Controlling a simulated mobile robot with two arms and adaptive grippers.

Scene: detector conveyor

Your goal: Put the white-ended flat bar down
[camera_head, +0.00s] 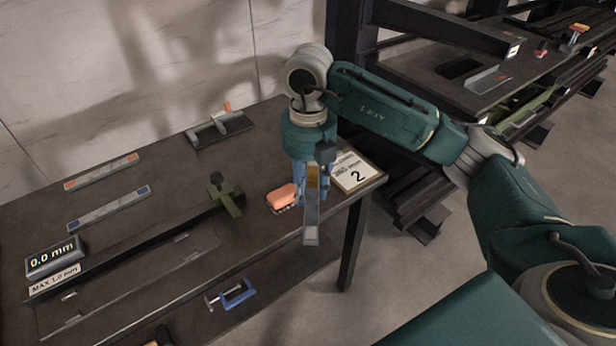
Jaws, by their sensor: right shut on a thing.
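My right gripper (309,188) is above the right end of the dark table, pointing down with blue fingers. It is shut on a flat grey bar (312,208) with a whitish near end (310,238). The bar points toward the table's front edge; its far part is yellowish and partly hidden between the fingers. Whether the bar touches the table is hard to tell. My left gripper is not in view.
An orange brush-like block (283,198) lies just left of the gripper, and a card marked 2 (352,174) just right. A green clamp (227,196), red-ended bar (102,172), blue-ended bar (108,209) and 0.0 mm display (54,256) are further left. A blue clamp (232,294) sits below.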

